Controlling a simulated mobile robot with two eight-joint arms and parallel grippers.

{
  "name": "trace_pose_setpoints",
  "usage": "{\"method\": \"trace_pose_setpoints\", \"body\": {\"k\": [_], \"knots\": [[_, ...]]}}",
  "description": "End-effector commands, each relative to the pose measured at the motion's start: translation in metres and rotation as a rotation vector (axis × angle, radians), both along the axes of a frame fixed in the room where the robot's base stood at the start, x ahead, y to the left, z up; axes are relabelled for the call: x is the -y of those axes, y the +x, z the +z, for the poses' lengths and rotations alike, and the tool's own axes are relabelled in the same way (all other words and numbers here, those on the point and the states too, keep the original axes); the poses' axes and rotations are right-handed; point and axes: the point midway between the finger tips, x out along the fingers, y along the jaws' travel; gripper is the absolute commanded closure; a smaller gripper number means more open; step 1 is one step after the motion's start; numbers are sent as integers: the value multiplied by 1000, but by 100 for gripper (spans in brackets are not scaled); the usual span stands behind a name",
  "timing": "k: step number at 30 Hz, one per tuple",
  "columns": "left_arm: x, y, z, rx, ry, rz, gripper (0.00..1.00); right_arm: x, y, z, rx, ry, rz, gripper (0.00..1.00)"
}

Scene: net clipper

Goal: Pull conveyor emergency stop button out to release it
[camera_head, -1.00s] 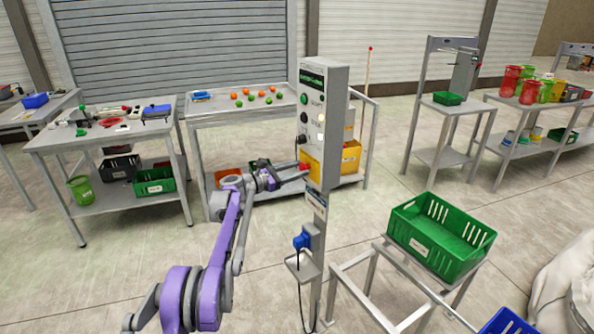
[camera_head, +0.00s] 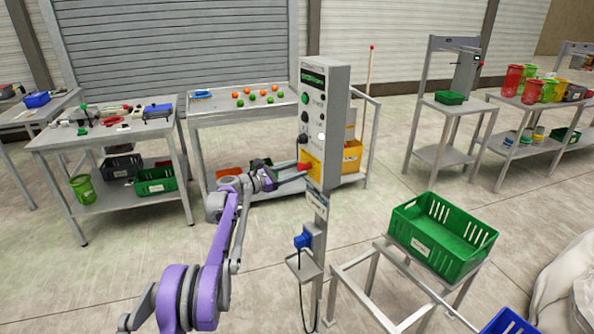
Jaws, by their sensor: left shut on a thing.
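The conveyor control box (camera_head: 323,115) is a grey upright panel on a post, with a dark display and several buttons on its front. The red emergency stop button (camera_head: 303,166) on a yellow plate (camera_head: 312,168) is low on its front. My left gripper (camera_head: 297,168) reaches in from the left at the button's height. Its jaws are shut on the red button, which mostly hides behind the fingertips. My right gripper is not in view.
A green crate (camera_head: 440,235) stands on a metal frame to the right. A table with orange and green balls (camera_head: 240,105) stands behind the arm. Floor is open between the tables.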

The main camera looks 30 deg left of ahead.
Motion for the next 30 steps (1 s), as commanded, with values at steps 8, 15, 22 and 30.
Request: {"method": "trace_pose_setpoints", "body": {"k": [8,15,22,30], "knots": [[0,-1,-1,-2,2,-2,19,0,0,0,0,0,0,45],[-1,-1,-1,-1,2,-1,19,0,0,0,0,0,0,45],[-13,-24,-2,-2,2,3,19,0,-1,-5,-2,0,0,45],[-38,-72,-2,-2,2,2,19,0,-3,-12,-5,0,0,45]]}}
